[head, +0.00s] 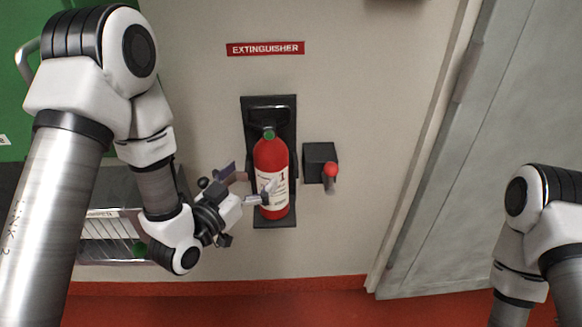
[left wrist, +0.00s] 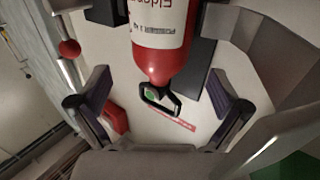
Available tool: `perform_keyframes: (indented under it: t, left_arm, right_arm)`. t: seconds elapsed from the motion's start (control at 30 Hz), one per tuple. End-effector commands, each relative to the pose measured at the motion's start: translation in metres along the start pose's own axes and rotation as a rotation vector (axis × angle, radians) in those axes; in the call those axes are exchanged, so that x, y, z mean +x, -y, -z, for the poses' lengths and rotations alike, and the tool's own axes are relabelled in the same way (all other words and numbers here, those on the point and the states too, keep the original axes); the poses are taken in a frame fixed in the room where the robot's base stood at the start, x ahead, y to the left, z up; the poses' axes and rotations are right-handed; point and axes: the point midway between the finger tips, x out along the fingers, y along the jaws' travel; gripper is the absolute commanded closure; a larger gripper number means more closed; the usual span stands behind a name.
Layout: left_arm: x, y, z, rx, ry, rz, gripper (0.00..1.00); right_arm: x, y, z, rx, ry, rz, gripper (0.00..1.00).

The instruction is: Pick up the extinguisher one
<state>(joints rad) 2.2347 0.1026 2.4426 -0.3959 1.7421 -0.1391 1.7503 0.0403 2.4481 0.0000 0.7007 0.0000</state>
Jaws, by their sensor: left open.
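The extinguisher one (head: 272,160) is a red cylinder with a white label bearing a "1" and a green spot at its top. It stands upright in a black wall bracket (head: 286,104). My left gripper (head: 248,183) is open at its left side, at lower body height, with one finger in front of the label. In the left wrist view, the extinguisher (left wrist: 163,58) appears upside down, with its black handle (left wrist: 160,100) between the spread fingers. Whether a finger touches it, I cannot tell. My right gripper is out of view.
A red "EXTINGUISHER" sign (head: 265,49) is on the wall above. A black box (head: 313,160) with a red knob (head: 331,170) is just right of the bracket. A grey door (head: 480,150) stands further right. A slatted unit (head: 105,230) is at lower left. The red floor ahead is clear.

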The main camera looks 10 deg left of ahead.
Motion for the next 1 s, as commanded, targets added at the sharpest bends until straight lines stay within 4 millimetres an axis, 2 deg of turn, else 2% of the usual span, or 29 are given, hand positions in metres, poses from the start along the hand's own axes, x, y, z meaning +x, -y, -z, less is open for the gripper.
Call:
perform_keyframes:
  t: [0.17, 0.6, 0.8, 0.87, 1.0]
  left_arm:
    - [0.012, 0.0, 0.001, 0.003, -0.002, -0.002, 0.0]
    - [0.077, 0.001, -0.004, 0.001, -0.001, 0.0, 0.0]
    - [0.078, 0.001, -0.004, 0.0, 0.001, 0.0, 0.0]
    - [0.078, 0.001, -0.004, 0.0, 0.001, 0.001, 0.18]
    - [0.078, 0.001, -0.004, 0.0, 0.001, 0.001, 0.67]
  right_arm:
    - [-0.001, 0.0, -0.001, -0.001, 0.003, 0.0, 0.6]
    - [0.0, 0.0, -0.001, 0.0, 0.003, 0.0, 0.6]
    - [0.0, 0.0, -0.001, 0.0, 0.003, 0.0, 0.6]
    - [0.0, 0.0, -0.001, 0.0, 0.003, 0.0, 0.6]
    - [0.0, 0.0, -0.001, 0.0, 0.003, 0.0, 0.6]
